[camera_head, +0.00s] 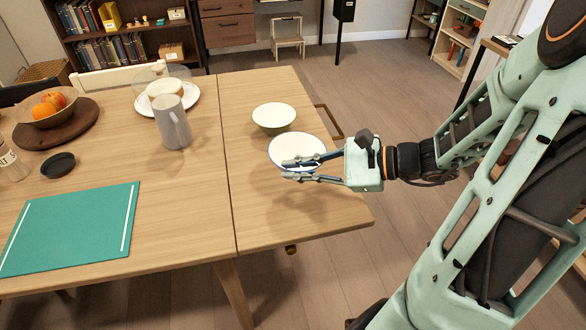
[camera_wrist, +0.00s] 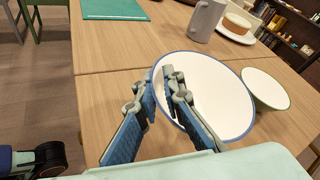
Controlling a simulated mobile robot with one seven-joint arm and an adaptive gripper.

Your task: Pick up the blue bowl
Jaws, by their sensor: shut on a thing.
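The blue bowl (camera_head: 294,145) is white inside with a thin blue rim, at the near right part of the table. In the wrist view the bowl (camera_wrist: 220,97) looks tilted. My gripper (camera_head: 287,170) is shut on the bowl's near rim. In the wrist view my gripper (camera_wrist: 158,92) has one finger inside the bowl and the other outside it. A shadow lies on the table below the gripper and bowl; the bowl appears raised off the wood. Its underside is hidden.
A second pale bowl (camera_head: 274,115) with a greenish rim stands just behind. A grey pitcher (camera_head: 173,122), a white plate (camera_head: 190,97) and a fruit bowl (camera_head: 45,113) stand to the left. A teal mat (camera_head: 75,230) lies front left. Bare wood (camera_head: 260,220) is clear in front.

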